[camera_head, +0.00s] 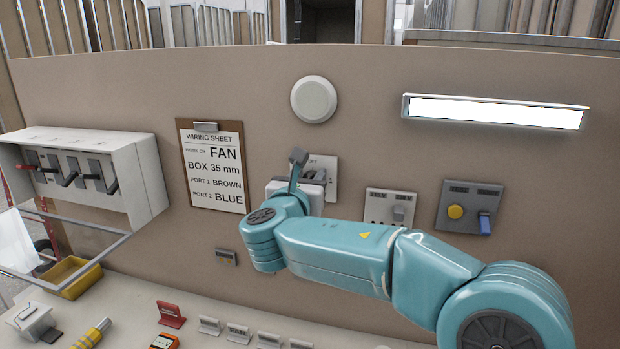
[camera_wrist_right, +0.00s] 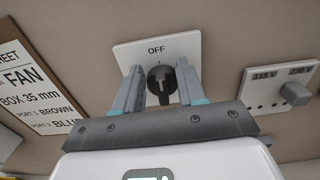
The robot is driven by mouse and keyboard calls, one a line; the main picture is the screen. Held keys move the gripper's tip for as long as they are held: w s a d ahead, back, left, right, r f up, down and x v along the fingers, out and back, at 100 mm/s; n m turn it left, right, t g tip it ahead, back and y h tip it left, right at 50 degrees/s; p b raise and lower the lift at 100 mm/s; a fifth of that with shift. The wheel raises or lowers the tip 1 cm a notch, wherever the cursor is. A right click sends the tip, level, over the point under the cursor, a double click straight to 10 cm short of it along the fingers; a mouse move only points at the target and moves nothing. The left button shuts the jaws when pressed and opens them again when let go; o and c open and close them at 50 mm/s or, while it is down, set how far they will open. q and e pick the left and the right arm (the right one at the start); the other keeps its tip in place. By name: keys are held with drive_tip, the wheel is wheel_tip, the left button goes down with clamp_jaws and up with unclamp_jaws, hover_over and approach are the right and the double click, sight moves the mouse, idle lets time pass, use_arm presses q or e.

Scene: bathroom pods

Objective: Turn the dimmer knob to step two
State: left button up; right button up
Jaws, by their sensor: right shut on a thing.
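The dimmer knob (camera_wrist_right: 160,82) is black and round, on a white wall plate (camera_wrist_right: 128,58) marked OFF above it. In the wrist view my right gripper (camera_wrist_right: 159,70) has its two grey fingers on either side of the knob, shut on it. The knob's exact step is hard to tell. My left gripper is not in view.
A clipboard (camera_head: 213,168) reading FAN hangs to the left, beside a breaker box (camera_head: 150,170). A bench with small labelled stands lies below.

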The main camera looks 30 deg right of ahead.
drive_tip(key=shift+f+m+b, duration=0.55)
drive_tip(key=shift+m+b, duration=3.5)
drive_tip(key=shift+m, duration=1.9)
drive_tip(key=shift+f+m+b, duration=0.55)
drive_tip(key=shift+m+b, duration=3.45)
drive_tip(key=shift+m, duration=2)
drive_tip(key=shift+f+m+b, duration=0.55)
drive_tip(key=shift+m+b, duration=3.5)
drive_tip(key=shift+m, duration=1.9)
